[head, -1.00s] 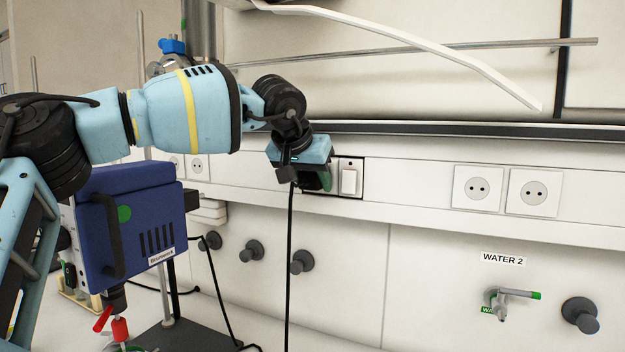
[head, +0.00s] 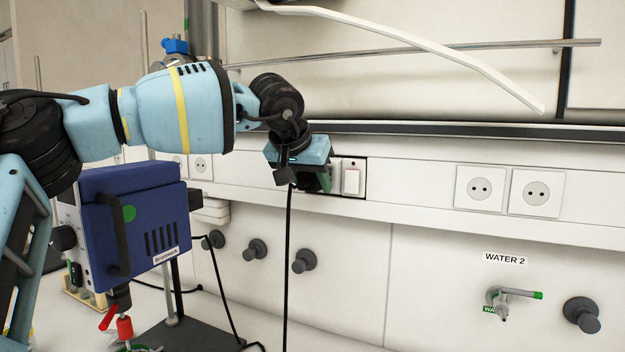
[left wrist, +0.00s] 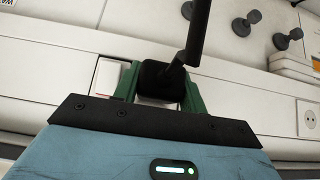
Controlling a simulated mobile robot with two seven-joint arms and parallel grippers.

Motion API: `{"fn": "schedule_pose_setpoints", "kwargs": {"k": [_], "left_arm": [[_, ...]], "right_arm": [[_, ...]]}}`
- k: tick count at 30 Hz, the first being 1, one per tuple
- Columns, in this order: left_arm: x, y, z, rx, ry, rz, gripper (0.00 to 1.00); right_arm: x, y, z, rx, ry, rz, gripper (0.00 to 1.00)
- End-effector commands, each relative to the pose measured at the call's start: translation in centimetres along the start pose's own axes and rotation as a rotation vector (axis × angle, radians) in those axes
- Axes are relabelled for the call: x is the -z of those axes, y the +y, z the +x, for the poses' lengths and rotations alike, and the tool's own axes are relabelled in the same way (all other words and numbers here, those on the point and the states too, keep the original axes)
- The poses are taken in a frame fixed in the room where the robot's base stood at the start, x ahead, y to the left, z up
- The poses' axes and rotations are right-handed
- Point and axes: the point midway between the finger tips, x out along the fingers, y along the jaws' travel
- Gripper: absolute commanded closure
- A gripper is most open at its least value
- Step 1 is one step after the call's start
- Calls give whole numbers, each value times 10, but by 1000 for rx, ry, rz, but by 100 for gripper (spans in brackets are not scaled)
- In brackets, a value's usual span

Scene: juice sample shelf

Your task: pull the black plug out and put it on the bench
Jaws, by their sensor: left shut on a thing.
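The black plug (left wrist: 160,82) sits between the green fingers of my left gripper (left wrist: 158,90) in the left wrist view, and the gripper is shut on it. Its black cable (left wrist: 197,35) leaves the plug at an angle. In the head view my left gripper (head: 316,180) is at the wall's socket strip, just left of the white switch (head: 351,181). The plug is mostly hidden there, and the cable (head: 288,250) hangs down below. I cannot tell whether the plug's pins are still in the socket. My right gripper is not in view.
The white bench (head: 250,325) lies below the wall. A blue device (head: 140,225) on a stand is at the left. Grey knobs (head: 304,260) and a water tap (head: 502,300) stick out of the wall. Two sockets (head: 479,188) are at the right.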

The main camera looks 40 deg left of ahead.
Motion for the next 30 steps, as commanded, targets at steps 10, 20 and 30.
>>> {"fn": "schedule_pose_setpoints", "kwargs": {"k": [10, 20, 30], "left_arm": [[-9, 0, -9, 0, 2, 1, 90], [-14, 0, -12, 0, 0, 1, 90], [-14, -2, -12, 2, 0, -3, 90]], "right_arm": [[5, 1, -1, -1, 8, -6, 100], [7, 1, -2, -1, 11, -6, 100], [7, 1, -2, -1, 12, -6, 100]]}}
